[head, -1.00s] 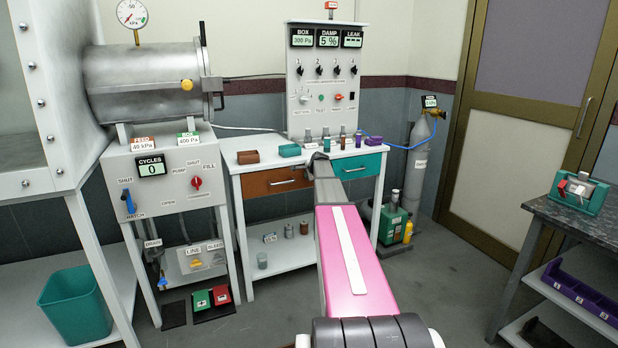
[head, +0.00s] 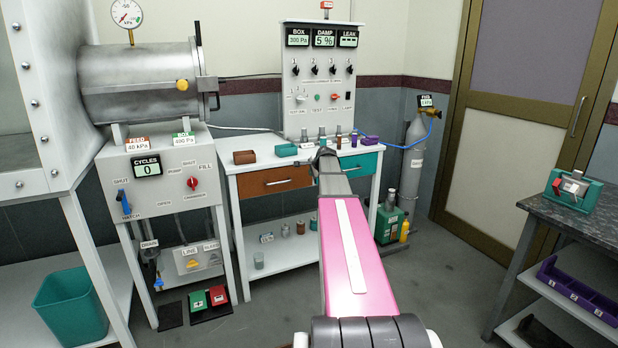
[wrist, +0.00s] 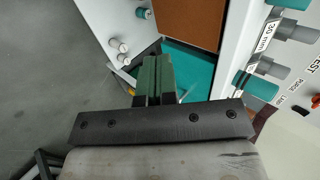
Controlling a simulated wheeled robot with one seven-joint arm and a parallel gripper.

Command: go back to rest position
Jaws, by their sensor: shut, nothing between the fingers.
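My arm stretches forward from the bottom of the head view, its pink link in the middle. My gripper (head: 325,154) is small and dark at the far end, in front of the white bench (head: 228,168), by the gap between the brown drawer (head: 276,182) and the teal drawer (head: 358,163). In the wrist view the green fingers of my gripper (wrist: 152,78) are together, with nothing between them. The teal drawer front (wrist: 195,65) and brown drawer front (wrist: 190,28) show beyond the fingers. My arm hides part of the bench front.
The control panel (head: 322,75) stands at the bench's back, with several small cylinders before it. A brown box (head: 244,157) and teal tray (head: 286,150) lie at left. A gas cylinder (head: 413,165) stands right of the bench. Floor (head: 440,260) is clear towards the right table (head: 560,225).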

